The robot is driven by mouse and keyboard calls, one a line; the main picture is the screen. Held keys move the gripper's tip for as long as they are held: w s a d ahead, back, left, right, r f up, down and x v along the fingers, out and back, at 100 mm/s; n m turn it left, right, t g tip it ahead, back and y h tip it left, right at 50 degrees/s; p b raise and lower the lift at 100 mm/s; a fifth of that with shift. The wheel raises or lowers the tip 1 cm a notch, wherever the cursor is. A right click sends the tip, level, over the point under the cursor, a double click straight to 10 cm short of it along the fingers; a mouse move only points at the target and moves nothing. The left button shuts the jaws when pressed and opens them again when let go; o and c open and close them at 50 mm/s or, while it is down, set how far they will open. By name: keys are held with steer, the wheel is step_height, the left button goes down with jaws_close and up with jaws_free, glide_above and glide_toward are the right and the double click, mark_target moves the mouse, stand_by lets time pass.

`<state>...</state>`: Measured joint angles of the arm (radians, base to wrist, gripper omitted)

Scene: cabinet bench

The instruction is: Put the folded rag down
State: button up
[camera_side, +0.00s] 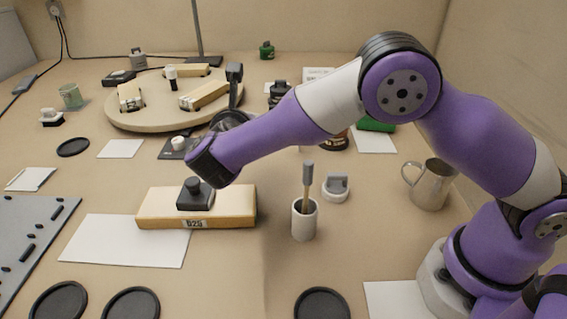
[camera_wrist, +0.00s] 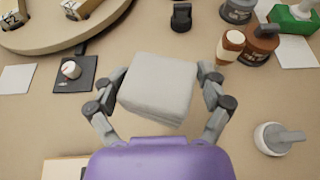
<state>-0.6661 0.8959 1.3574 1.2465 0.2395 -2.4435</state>
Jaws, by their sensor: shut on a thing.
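The folded rag (camera_wrist: 158,88) is a pale grey-white, thick square block in the middle of the wrist view. My gripper (camera_wrist: 160,90) is shut on it, with one dark-jointed finger against its left side and one against its right side. In the side view my purple forearm and wrist hide the rag and most of the gripper. The rag appears to be above the tan bench, but how high I cannot tell.
A round turntable (camera_side: 130,122) is behind. A wooden block (camera_side: 235,208) and a cup with a brush (camera_side: 304,222) stand in front.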

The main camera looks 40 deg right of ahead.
steer(key=w+d+f, duration=0.1)
steer(key=d+f, duration=0.1)
steer(key=d, duration=0.1)
steer(key=w+d+f, duration=0.2)
steer(key=d+f, duration=0.1)
steer(key=d, duration=0.1)
steer(key=w+d+f, duration=0.2)
steer(key=d, duration=0.1)
steer(key=shift+w+d+f, duration=0.1)
steer(key=shift+d+f, duration=0.05)
steer(key=shift+f, duration=2.2)
steer(key=shift+f, duration=0.15)
steer(key=o, duration=0.8)
